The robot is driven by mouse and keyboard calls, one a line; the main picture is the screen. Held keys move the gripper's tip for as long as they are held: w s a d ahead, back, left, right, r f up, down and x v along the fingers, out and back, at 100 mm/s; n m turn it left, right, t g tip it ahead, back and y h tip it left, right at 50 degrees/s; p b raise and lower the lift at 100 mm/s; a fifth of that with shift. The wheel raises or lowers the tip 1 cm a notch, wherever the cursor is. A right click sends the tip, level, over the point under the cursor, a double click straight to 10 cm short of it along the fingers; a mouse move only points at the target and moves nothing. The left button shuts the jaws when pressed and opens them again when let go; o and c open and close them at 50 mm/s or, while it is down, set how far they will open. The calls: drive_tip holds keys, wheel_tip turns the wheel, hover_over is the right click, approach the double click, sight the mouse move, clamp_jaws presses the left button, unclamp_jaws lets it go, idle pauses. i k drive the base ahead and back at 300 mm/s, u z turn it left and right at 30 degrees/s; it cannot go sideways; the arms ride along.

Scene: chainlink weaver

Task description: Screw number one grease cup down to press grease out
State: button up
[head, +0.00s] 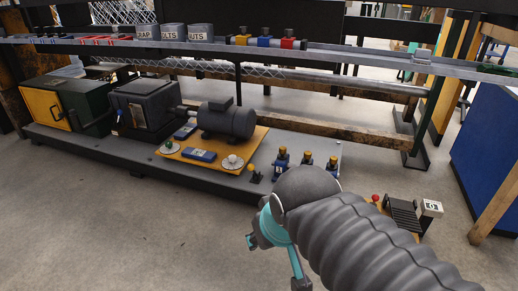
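Three small dark fittings with brass-coloured caps stand in a row on the right of the machine base: left (281,158), middle (307,163) and right (331,165). They look like the grease cups. I cannot read any number on them, so I cannot tell which is number one. My gripper (274,262), grey and teal, is in front of and below this row in the picture, apart from the cups. Its teal fingers look spread, and nothing shows between them. My ribbed grey arm hides the floor at lower right.
The dark base (95,155) carries a motor (228,122) on a yellow plate. A shelf (345,55) above holds labelled grey bins (173,33) and yellow, blue and red blocks (265,42). A pedal-like unit (403,216) sits right of my arm. The left floor is clear.

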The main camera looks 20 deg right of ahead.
sight(283, 150)
drive_tip(key=u, duration=0.5)
drive_tip(key=i, duration=1.4)
drive_tip(key=z, duration=0.85)
